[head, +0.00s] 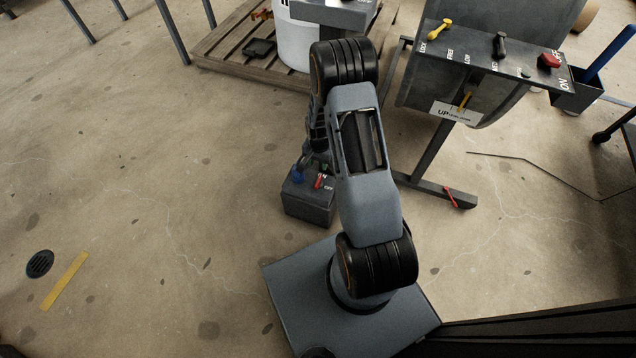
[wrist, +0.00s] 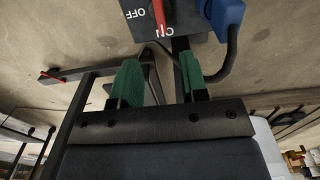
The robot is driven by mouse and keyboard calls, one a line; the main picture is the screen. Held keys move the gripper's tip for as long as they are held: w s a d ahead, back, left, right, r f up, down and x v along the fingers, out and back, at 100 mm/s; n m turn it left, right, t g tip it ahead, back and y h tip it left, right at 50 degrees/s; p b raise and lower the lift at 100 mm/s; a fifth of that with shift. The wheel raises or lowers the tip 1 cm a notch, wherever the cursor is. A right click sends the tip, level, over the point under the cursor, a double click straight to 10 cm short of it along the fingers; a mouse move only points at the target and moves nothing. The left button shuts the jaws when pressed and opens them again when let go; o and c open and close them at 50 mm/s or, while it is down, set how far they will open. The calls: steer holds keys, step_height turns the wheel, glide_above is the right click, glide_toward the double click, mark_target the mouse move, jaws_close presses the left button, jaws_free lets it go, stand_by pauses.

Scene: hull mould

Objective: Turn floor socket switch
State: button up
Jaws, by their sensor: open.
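The floor socket (head: 306,206) is a dark grey box on the concrete floor, left of my arm in the head view. On its top are a red switch lever (head: 318,182), ON and OFF labels and a blue plug. In the wrist view the red lever (wrist: 158,14) is at the top edge, partly cut off, with its visible end by the ON label. The blue plug (wrist: 222,14) and its dark cable are right of it. My gripper (wrist: 160,78) is open, with green finger pads apart and nothing between them. It is close to the box, apart from the lever. My arm partly hides it in the head view.
A grey panel stand (head: 490,50) with yellow, black and red controls stands at the upper right; its foot (head: 435,192) carries a red piece. A wooden pallet (head: 215,50) with a white drum is behind. The floor at left is mostly clear.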

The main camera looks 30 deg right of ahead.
mark_target(318, 180)
step_height(318, 180, down, 12)
steer(key=b, duration=0.4)
jaws_close()
stand_by(0.4)
